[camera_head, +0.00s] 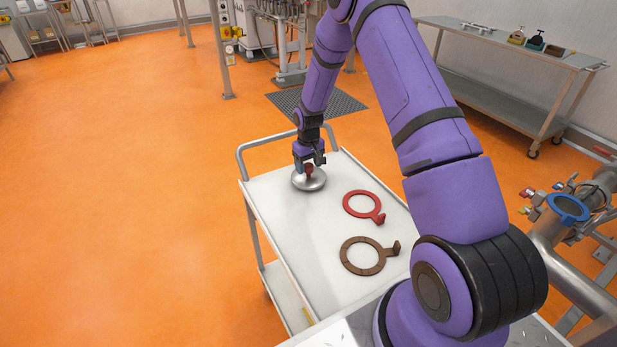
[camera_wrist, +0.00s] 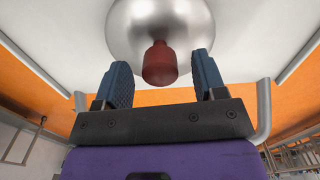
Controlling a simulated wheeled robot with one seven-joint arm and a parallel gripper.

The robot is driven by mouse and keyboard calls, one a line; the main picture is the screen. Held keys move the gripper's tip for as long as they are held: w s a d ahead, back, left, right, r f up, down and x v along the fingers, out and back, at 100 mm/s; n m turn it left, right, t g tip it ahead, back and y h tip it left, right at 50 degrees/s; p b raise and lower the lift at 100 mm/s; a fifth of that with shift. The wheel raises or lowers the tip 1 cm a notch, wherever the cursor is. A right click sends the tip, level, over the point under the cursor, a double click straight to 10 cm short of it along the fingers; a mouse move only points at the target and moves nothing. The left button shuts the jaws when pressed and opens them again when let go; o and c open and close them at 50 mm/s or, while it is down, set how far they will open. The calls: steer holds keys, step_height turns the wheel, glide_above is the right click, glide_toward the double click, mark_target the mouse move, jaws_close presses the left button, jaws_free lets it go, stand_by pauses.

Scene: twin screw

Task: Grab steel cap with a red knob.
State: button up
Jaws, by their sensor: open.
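The steel cap (camera_head: 309,183) is a shiny round dome lying on the white top of a cart (camera_head: 290,232), near its far end. Its red knob (camera_head: 309,170) points up and partly shows beside my gripper (camera_head: 310,164). In the wrist view the steel cap (camera_wrist: 197,22) fills the top middle, and its red knob (camera_wrist: 160,64) stands between the two blue fingers of my gripper (camera_wrist: 161,78). The fingers are open, with a visible gap on each side of the knob.
A red ring with a tab (camera_head: 353,211) and a brown ring with a tab (camera_head: 348,259) lie on the cart nearer me. The cart's handle rail (camera_head: 240,160) rises at the far end. Pipework with a blue ring (camera_head: 568,207) stands at right. Orange floor is clear at left.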

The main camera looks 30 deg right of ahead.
steer(key=shift+f, duration=0.4)
jaws_close()
steer(key=shift+r, duration=0.15)
